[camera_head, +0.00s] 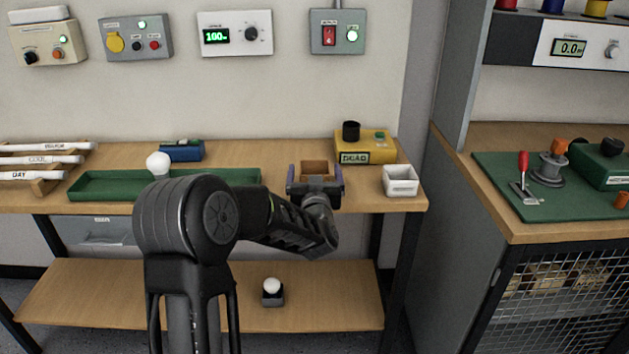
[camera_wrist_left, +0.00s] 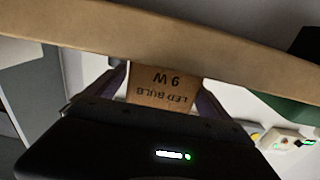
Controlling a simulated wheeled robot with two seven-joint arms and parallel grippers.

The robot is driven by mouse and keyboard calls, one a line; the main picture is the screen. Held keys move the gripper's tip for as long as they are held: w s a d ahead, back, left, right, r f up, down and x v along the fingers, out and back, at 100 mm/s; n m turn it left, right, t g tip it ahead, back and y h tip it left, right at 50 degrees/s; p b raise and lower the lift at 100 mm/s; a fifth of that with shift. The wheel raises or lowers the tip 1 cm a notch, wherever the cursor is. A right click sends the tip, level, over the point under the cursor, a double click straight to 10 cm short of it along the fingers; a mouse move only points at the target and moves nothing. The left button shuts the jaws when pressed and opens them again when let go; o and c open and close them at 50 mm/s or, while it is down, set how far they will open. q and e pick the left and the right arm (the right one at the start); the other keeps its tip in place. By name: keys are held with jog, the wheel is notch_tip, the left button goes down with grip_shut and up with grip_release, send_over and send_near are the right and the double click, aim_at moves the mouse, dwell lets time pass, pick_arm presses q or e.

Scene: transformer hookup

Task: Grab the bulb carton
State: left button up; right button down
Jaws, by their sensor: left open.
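The bulb carton (camera_head: 316,167) is a small brown box at the bench's front part, right of the green tray. In the left wrist view the carton (camera_wrist_left: 162,92) shows the print "LED BULB 9 W" upside down. My left gripper (camera_head: 315,180) reaches it from the front, one finger on each side. The jaws are open around the carton; I cannot tell whether either finger touches it. The gripper hides the carton's lower front in the head view. My right gripper is in neither view.
On the bench (camera_head: 360,203), a green tray (camera_head: 110,186) with a white bulb (camera_head: 158,163) lies left. A yellow box (camera_head: 366,147) and a white container (camera_head: 400,181) stand right of the carton. Another bulb (camera_head: 272,285) stands on the lower shelf (camera_head: 340,300).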

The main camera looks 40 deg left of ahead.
pick_arm(q)
jog(key=shift+c, duration=0.3)
jog(key=c, duration=1.4)
jog(key=shift+o, duration=0.2)
jog(key=shift+r, duration=0.1)
notch_tip(320, 180, up, 10)
jog(key=p, duration=0.2)
